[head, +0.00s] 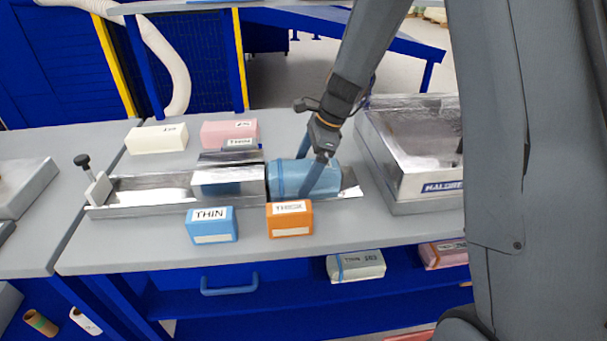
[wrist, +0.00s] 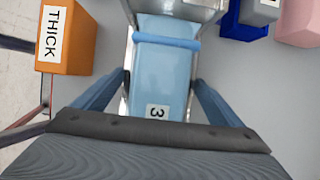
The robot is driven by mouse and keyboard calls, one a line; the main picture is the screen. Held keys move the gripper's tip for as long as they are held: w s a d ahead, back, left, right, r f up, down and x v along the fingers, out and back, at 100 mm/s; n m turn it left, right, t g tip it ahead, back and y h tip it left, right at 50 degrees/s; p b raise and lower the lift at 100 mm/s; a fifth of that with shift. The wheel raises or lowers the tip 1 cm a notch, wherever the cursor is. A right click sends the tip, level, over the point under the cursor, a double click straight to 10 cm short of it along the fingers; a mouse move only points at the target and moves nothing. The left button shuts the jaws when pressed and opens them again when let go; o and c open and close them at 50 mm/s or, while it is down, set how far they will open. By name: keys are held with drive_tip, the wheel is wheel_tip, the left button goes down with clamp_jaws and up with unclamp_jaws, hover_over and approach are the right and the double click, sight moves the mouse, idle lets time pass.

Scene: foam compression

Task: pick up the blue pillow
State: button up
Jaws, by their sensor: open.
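The blue pillow (head: 280,178) is a light blue, shiny block with a darker blue band. It lies at the right end of a metal channel (head: 150,193) on the grey table. In the wrist view the pillow (wrist: 160,75) runs lengthwise below me, with a white "3" label at its near end. My gripper (head: 311,180) comes down over the pillow in the head view. In the wrist view my gripper (wrist: 161,79) is open, with one blue finger on each side of the pillow. I cannot tell whether either finger touches it.
A blue THIN box (head: 212,232) and an orange THICK box (head: 290,226) stand in front of the channel. Cream (head: 157,138) and pink (head: 222,133) blocks stand behind it. A large metal tray (head: 410,185) is at the right. Open tabletop lies at the front.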

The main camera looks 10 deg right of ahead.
drive_tip(key=c, duration=1.1)
